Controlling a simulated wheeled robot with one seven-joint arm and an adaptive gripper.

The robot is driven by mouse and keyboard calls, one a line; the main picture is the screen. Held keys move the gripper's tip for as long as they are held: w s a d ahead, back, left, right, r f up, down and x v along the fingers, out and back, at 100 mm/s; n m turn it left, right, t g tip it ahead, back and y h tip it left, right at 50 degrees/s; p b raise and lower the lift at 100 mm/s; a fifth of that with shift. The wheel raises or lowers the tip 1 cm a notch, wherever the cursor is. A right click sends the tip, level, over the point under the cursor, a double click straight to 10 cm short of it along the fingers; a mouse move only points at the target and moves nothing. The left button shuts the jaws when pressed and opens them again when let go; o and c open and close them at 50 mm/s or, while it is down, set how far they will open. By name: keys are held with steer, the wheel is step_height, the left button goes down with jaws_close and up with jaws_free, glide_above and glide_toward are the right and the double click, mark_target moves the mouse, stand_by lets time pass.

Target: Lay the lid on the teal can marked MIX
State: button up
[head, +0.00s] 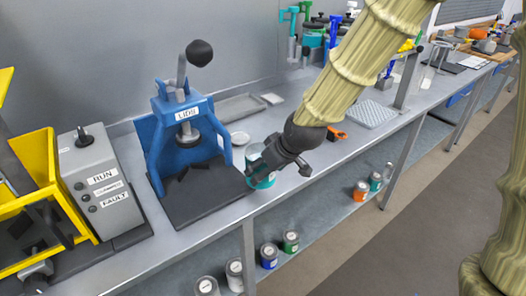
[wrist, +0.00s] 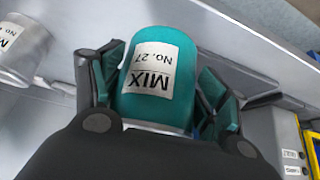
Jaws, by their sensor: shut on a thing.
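The teal can marked MIX, No. 27 (wrist: 155,75), sits between the fingers of my gripper (wrist: 155,95) in the wrist view, its label upside down. My gripper is shut on it. In the head view the can (head: 264,181) shows partly behind my gripper (head: 272,165), at the front of the bench just right of the blue press. I cannot tell whether it touches the bench. A small pale disc (head: 240,138) lies on the bench behind the can; I cannot tell whether it is the lid.
The blue press (head: 181,135) marked LIDS stands left of the can, by a grey control box (head: 103,186) and a yellow frame (head: 35,190). A grey labelled can (wrist: 22,50) shows in the wrist view. Several cans stand on the lower shelf (head: 325,205). A grey tray (head: 242,106) lies behind.

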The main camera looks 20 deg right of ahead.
steer(key=w+d+p, duration=0.1)
steer(key=w, duration=0.3)
steer(key=w+d+f+p, duration=0.1)
steer(key=w+d, duration=0.1)
steer(key=w, duration=0.3)
steer(key=w+d+p, duration=0.1)
steer(key=w, duration=0.4)
steer(key=shift+w+d+f, duration=0.2)
steer(key=shift+f+p, duration=0.9)
steer(key=shift+f, duration=0.85)
steer(key=shift+f, duration=0.1)
steer(key=o, duration=1.5)
steer(key=shift+c, duration=0.2)
steer(key=b+v, duration=0.2)
steer(key=v, duration=1)
